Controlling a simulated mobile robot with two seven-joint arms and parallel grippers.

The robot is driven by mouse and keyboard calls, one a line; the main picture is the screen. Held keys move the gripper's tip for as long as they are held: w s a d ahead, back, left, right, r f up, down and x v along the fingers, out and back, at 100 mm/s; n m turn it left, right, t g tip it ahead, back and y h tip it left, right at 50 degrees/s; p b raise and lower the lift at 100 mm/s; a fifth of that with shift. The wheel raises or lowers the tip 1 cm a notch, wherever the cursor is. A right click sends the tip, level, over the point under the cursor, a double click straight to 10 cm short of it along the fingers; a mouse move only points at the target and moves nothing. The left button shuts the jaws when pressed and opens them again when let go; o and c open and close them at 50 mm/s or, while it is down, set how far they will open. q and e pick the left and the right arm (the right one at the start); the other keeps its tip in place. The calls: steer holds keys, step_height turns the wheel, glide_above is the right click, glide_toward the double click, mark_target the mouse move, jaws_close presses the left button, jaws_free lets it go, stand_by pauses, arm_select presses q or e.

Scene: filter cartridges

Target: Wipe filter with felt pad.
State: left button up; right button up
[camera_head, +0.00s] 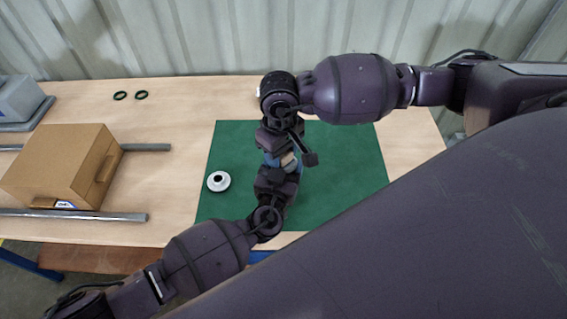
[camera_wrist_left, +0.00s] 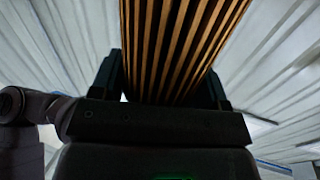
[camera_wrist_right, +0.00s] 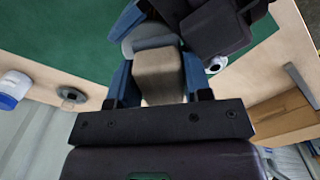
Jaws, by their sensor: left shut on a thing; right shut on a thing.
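The filter (camera_wrist_left: 180,50), with tan and dark pleats, stands between the fingers of my left gripper (camera_wrist_left: 168,85) in the left wrist view. The gripper is shut on it. The beige felt pad (camera_wrist_right: 158,75) is held between the blue fingers of my right gripper (camera_wrist_right: 158,88) in the right wrist view. A grey rounded surface, maybe the filter's end, shows just beyond the pad; I cannot tell if they touch. In the head view my right gripper (camera_head: 286,152) and left gripper (camera_head: 277,172) meet above the green mat, largely hiding the filter and pad.
A white-grey ring-like part (camera_head: 218,181) lies on the green mat (camera_head: 350,170). A cardboard box (camera_head: 65,165) sits across two metal rails at left. Two black rings (camera_head: 130,95) lie behind it. A white jar with a blue band (camera_wrist_right: 12,88) stands near the table edge.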

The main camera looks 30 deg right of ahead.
arm_select(q)
steer(key=shift+s+d, duration=0.15)
arm_select(e)
steer(key=shift+s+d+r, duration=0.1)
steer(key=shift+s+d, duration=0.05)
steer(key=shift+d, duration=0.95)
steer(key=shift+s+d+r, duration=0.1)
steer(key=shift+d, duration=1)
steer(key=shift+w+a+f, duration=0.1)
steer(key=shift+a, duration=2.15)
arm_select(q)
steer(key=shift+d+r, duration=0.1)
arm_select(e)
steer(key=shift+a, duration=0.55)
arm_select(q)
steer(key=shift+s+d, duration=0.15)
arm_select(e)
steer(key=shift+a, duration=0.3)
arm_select(q)
steer(key=shift+r, duration=0.1)
arm_select(e)
steer(key=shift+d, duration=1.4)
arm_select(q)
steer(key=shift+a, duration=0.25)
arm_select(e)
steer(key=shift+d, duration=1.75)
step_height(320, 180, up, 8)
